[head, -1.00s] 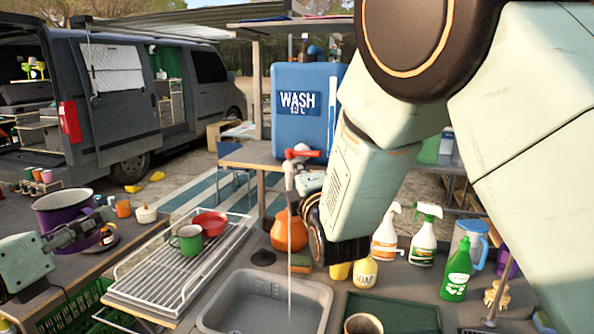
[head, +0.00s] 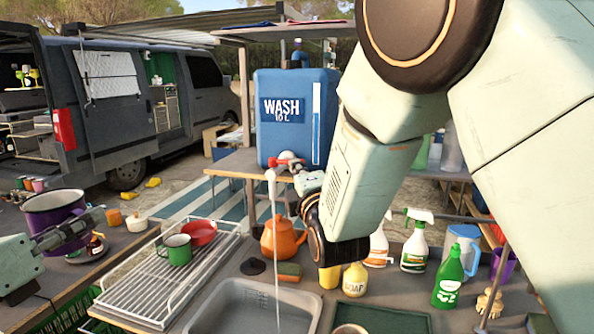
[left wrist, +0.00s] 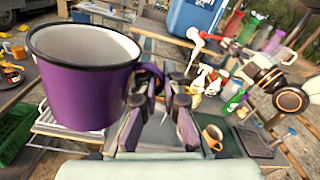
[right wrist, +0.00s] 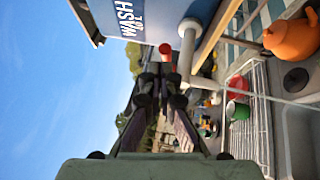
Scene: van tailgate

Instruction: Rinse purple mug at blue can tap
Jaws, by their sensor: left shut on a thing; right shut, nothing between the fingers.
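The purple mug (head: 52,212) is held upright at the far left of the head view, and it fills the upper left of the left wrist view (left wrist: 85,90). My left gripper (head: 82,228) is shut on its handle side. The blue can (head: 295,115), marked WASH, stands on a table behind the sink (head: 245,308). Its tap (head: 271,175) has a red lever part and a white spout. A thin stream of water (head: 276,240) runs from the spout into the sink. My right gripper (right wrist: 160,75) is shut and empty beside the tap.
A drying rack (head: 125,295) with a green mug (head: 175,250) and red bowl (head: 201,233) lies left of the sink. An orange kettle (head: 283,238), sponge (head: 289,271), soap and spray bottles (head: 416,245) stand behind and right of it. My right arm covers much of the right side.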

